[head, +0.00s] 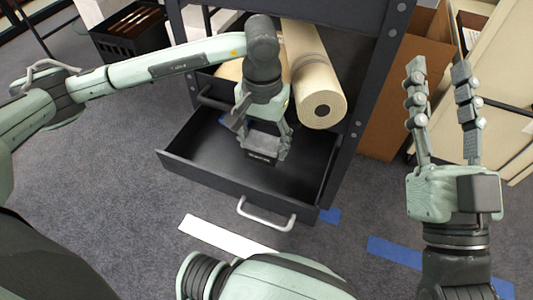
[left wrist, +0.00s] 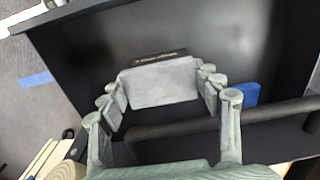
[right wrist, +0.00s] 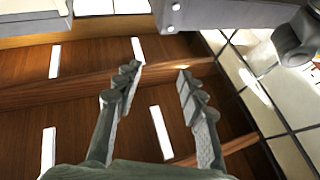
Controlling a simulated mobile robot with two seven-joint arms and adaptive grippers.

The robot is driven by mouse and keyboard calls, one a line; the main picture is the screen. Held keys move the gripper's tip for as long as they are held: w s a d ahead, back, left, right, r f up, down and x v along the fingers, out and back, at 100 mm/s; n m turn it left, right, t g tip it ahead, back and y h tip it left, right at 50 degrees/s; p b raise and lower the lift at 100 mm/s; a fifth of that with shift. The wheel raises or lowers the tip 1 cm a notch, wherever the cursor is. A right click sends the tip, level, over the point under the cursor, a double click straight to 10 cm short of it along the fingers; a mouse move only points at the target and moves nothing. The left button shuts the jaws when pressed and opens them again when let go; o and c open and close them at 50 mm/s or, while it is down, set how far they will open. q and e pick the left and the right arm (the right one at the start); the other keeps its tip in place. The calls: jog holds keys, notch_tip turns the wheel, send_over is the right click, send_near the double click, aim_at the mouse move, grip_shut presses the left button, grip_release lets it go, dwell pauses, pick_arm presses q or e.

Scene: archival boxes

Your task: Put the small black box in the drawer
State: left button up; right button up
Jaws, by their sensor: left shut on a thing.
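The small black box (head: 262,154) has a grey top and a black side with small white lettering. My left gripper (head: 262,136) is shut on it, with fingers on two opposite sides. The box is over the open dark drawer (head: 196,150), inside its outline; I cannot tell whether it touches the drawer floor. In the left wrist view the box (left wrist: 160,82) sits between the fingers, with the dark drawer floor around it. My right gripper (head: 442,75) is open and empty, to the right of the cabinet. It also shows open in the right wrist view (right wrist: 160,70).
Rolled paper tubes (head: 312,85) lie on the shelf above the drawer. A silver handle (head: 266,216) is on the drawer front. A black crate (head: 135,30) stands at the back left. Cardboard boxes (head: 400,90) stand to the right. Blue and white tape marks the carpet.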

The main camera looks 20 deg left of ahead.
aim_at(267, 156)
pick_arm(q)
jog(key=shift+w+d+f, duration=0.1)
jog(key=shift+d+f, duration=0.3)
notch_tip(267, 156, down, 3)
jog(key=shift+f, duration=0.3)
pick_arm(e)
jog(key=shift+s+d+r, duration=0.15)
jog(key=shift+d+r, duration=0.05)
jog(key=shift+r, duration=0.2)
pick_arm(q)
jog(key=shift+b, duration=0.3)
pick_arm(e)
jog(key=shift+f+t, duration=0.1)
jog(key=shift+t, duration=0.2)
pick_arm(q)
jog(key=shift+f, duration=0.1)
jog(key=o, duration=1.1)
pick_arm(e)
jog(key=shift+s+d+r, duration=0.15)
jog(key=shift+r, duration=0.35)
